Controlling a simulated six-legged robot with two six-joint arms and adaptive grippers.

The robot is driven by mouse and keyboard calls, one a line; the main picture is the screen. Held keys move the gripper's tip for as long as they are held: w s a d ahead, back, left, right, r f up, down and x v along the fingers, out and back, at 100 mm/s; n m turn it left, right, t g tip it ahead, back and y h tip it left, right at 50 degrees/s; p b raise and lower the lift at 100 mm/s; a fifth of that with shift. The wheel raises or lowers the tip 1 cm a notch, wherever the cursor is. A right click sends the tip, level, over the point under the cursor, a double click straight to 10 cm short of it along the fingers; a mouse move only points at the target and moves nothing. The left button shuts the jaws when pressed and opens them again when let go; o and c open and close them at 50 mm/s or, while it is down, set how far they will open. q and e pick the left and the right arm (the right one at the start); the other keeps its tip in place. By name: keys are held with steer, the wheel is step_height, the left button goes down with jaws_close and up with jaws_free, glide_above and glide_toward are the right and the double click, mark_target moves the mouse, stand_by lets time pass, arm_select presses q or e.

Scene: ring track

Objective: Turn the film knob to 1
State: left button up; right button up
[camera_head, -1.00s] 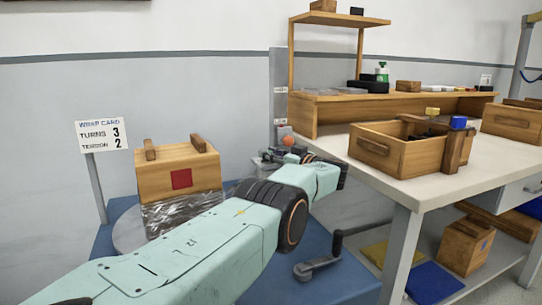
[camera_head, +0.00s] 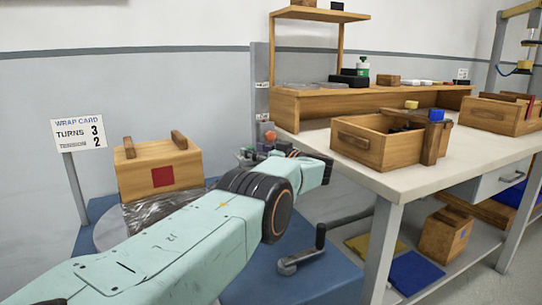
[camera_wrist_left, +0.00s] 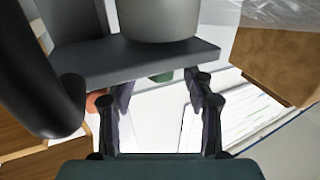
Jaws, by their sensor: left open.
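A small fixture with an orange-red ball (camera_head: 270,135) and dark and purple parts stands by the grey column (camera_head: 260,100), past my left wrist. I cannot tell which part is the film knob, and no dial setting can be read. My left arm reaches across to this fixture, and its wrist hides much of it. In the left wrist view my left gripper (camera_wrist_left: 163,112) is open, with nothing seen between its fingers. A grey plate (camera_wrist_left: 140,62) with a grey cylinder (camera_wrist_left: 160,18) lies beyond the fingertips. An orange piece (camera_wrist_left: 95,102) is beside the left finger. My right gripper is out of view.
A wrap card (camera_head: 79,133) reads turns 3, tension 2. A wooden crate (camera_head: 130,180) with a red square sits on film-wrapped goods on the blue base (camera_head: 330,285). A crank (camera_head: 305,255) stands at the front. The white workbench (camera_head: 400,180) is close on the right.

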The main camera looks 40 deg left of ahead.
arm_select(q)
steer(key=d, duration=1.1)
steer(key=shift+s, duration=0.45)
steer(key=shift+d, duration=0.1)
